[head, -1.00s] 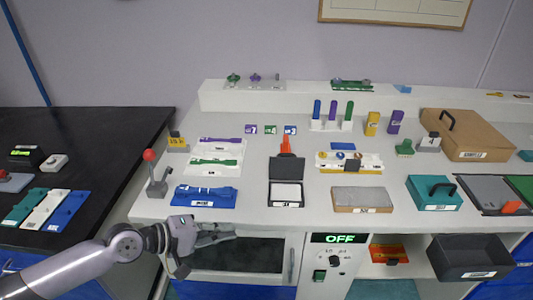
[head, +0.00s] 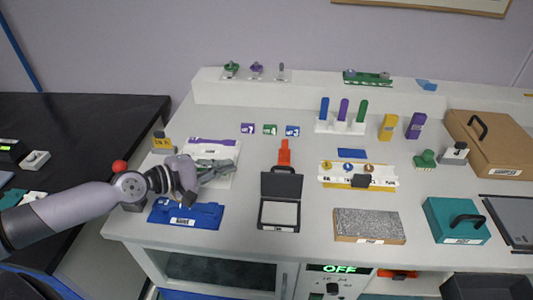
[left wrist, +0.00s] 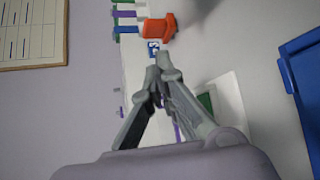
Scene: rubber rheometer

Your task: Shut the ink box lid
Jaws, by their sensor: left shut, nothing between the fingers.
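The ink box is a small black box (head: 263,216) with a pale pad inside, near the middle of the bench in the head view. Its black lid (head: 283,184) stands open, tilted up at the back. An orange upright piece (head: 284,152) stands just behind the lid; an orange piece (left wrist: 158,28) also shows in the left wrist view. My left gripper (head: 232,166) is shut and empty, left of the lid and apart from it, above a white tray. Its fingers (left wrist: 163,65) meet in the left wrist view. The ink box itself does not show clearly there.
A blue tray (head: 190,216) lies left of the box, under my left arm. A grey block (head: 368,224) and a white rack with knobs (head: 330,180) lie to the right. Small purple, green and blue tags (head: 270,129) lie behind. Bare bench separates the box from the grey block.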

